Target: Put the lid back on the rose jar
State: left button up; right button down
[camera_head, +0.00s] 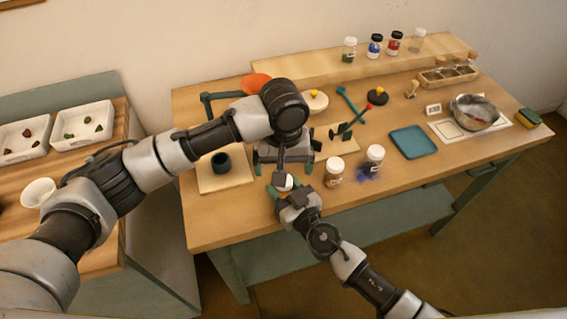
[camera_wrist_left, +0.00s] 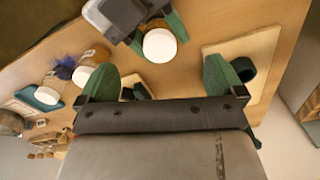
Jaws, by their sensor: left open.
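A jar with a white top (camera_head: 284,182) is between the green fingers of my right gripper (camera_head: 285,190) near the table's front edge. In the left wrist view, its round white top (camera_wrist_left: 159,46) faces the camera, with brownish colour behind it. My right gripper (camera_wrist_left: 157,36) appears shut on this jar. I cannot tell whether its contents are rose. My left gripper (camera_head: 283,167) is open and empty just behind and above the jar. Its spread fingers also show in the left wrist view (camera_wrist_left: 162,82), apart from the jar.
A brown jar (camera_head: 334,172) and another white-lidded jar (camera_head: 375,156) stand to the right, beside spilled blue powder (camera_head: 368,174). A dark cup (camera_head: 221,163) sits on a board (camera_head: 224,184) at left. A teal tray (camera_head: 409,142) lies farther right.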

pick_arm(q)
notch_tip(320, 180, up, 12)
dwell(0.6)
pick_arm(e)
jog(key=shift+c, duration=2.2)
grip_release()
pick_arm(q)
jog(key=shift+f+b, duration=1.55)
jog(key=shift+b, duration=0.05)
pick_arm(e)
jog(key=v, duration=1.1)
jog(key=shift+w, duration=0.1)
